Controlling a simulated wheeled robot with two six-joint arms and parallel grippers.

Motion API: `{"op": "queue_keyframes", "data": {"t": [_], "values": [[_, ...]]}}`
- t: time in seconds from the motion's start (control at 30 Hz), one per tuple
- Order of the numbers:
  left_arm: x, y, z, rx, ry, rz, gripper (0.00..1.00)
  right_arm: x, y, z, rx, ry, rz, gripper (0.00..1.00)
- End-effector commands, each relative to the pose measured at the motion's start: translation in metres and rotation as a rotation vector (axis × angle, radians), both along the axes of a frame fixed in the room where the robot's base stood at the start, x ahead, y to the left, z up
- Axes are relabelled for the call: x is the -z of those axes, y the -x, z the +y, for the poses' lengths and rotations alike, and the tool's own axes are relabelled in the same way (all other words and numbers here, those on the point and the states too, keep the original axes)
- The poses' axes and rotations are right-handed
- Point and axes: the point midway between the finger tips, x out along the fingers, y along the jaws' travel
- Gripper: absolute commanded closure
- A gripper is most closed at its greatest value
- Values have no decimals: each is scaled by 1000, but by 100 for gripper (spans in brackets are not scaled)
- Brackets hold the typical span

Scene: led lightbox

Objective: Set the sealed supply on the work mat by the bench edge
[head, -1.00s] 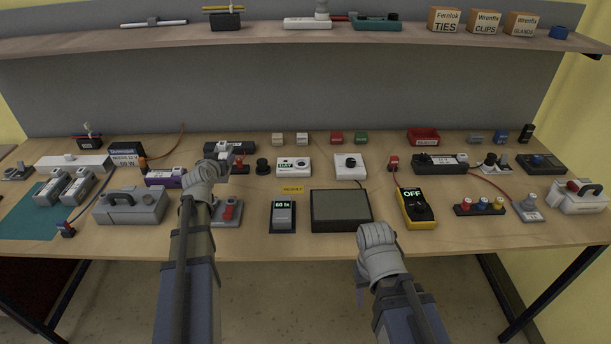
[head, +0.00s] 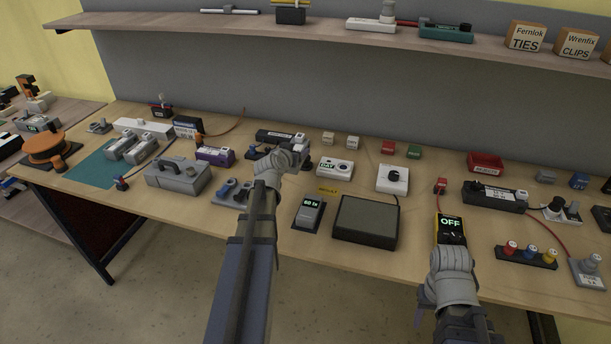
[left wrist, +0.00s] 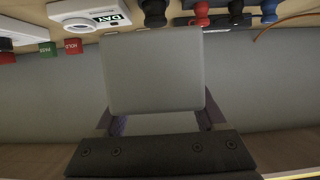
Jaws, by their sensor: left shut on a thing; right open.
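The sealed supply seems to be the plain grey box-shaped block (left wrist: 155,75) in my left gripper; no label on it is readable. In the head view part of it (head: 303,158) shows beyond the gripper. My left gripper (head: 290,156) is shut on it, above the bench behind the small lux display (head: 312,210). The teal work mat (head: 88,176) lies at the bench's left end, well left of my gripper. Two grey units (head: 130,147) stand on its back part. My right gripper (head: 450,254) is open, in front of the yellow meter; its fingertips are mostly hidden.
A grey handled case (head: 178,176) stands right of the mat, with a purple box (head: 214,156) behind it. A dark panel (head: 366,222) lies at the front middle. The yellow meter (head: 451,229) reads OFF. The mat's front part is bare. A shelf (head: 330,38) overhangs the back.

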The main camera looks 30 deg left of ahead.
Motion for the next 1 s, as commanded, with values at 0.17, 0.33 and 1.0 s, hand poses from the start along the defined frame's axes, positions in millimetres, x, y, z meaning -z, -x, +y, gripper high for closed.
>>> {"op": "queue_keyframes", "data": {"t": [0.17, 0.33, 1.0], "values": [[24, 0, 0, -1, -1, -1, 100, 25, 0, 0, 0, 0, 0, 50], [51, 0, 0, -1, -1, -1, 100, 51, 0, 0, 0, 0, 0, 50], [97, 0, 0, -1, -1, -1, 100, 98, 0, 0, 0, 0, 0, 50]]}}
